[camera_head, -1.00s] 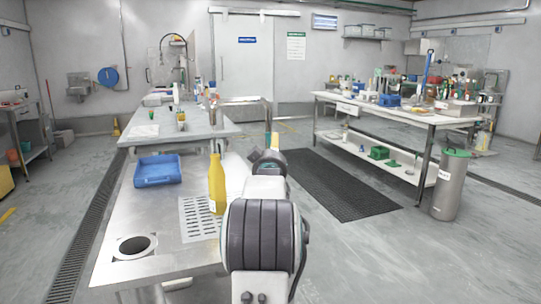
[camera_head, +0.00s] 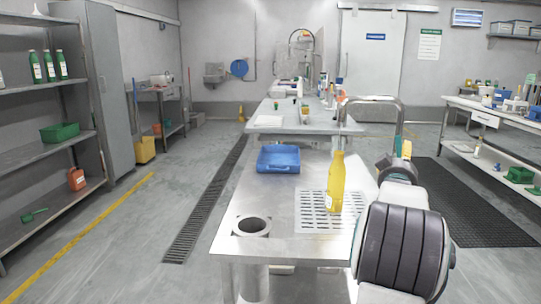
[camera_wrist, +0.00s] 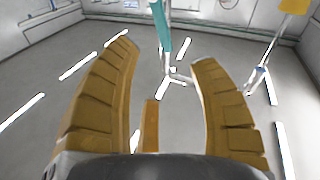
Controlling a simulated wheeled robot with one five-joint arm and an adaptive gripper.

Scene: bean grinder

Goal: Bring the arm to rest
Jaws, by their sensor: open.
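My arm rises at the lower right of the head view, with my gripper (camera_head: 401,150) at its far end, small and partly hidden by the arm. In the wrist view my gripper (camera_wrist: 164,54) shows two brown ribbed fingers spread wide apart. Nothing is held between them. Behind the fingers are a grey surface with bright white strips and a teal piece on a thin pole, out of reach of the fingertips. The arm appears to the right of the yellow bottle in the head view; whether it touches the counter edge cannot be told.
A steel counter (camera_head: 285,212) holds a yellow bottle (camera_head: 336,183), a blue tray (camera_head: 278,159) and a round opening (camera_head: 251,225). A shelf unit (camera_head: 38,153) with green bottles stands left. A white-topped bench (camera_head: 480,112) is at right.

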